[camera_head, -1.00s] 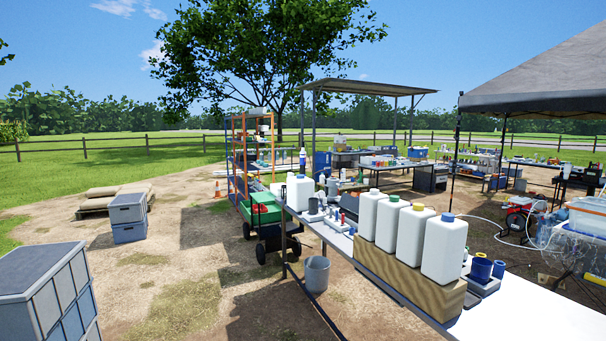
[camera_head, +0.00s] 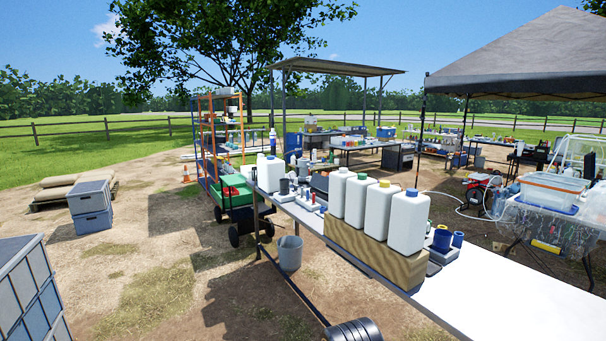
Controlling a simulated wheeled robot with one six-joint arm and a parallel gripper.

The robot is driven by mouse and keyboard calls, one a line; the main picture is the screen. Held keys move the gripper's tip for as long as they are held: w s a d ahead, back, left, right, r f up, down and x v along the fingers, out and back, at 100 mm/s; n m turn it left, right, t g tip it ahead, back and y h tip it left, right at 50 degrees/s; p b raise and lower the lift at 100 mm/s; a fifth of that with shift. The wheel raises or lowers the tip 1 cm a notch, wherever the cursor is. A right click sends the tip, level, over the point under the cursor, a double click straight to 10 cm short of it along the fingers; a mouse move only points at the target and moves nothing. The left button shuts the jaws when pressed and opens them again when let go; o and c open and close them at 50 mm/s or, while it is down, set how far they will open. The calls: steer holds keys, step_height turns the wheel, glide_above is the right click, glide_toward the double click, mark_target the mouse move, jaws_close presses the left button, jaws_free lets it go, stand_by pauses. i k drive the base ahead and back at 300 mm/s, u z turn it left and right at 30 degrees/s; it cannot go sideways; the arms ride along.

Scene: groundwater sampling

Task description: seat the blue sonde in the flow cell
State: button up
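I cannot pick out the blue sonde or the flow cell for certain. Two blue cylindrical pieces, a nearer blue cup (camera_head: 442,239) and a smaller blue cylinder (camera_head: 458,239), stand at the right end of the row of jugs on the long white table (camera_head: 500,300). Small grey, red and blue items (camera_head: 308,199) sit farther back on the same table, too small to tell apart. My gripper is not in view.
A green cart (camera_head: 238,212) and orange shelf (camera_head: 222,130) stand behind. Grey boxes (camera_head: 92,222) are left. The table's front right is bare.

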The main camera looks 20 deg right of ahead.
mark_target(304, 164)
steer(key=u, duration=0.25)
steer(key=i, duration=1)
steer(key=u, duration=0.45)
steer(key=i, duration=2.25)
steer(key=z, duration=0.2)
steer(key=i, duration=2.35)
steer(key=z, duration=0.75)
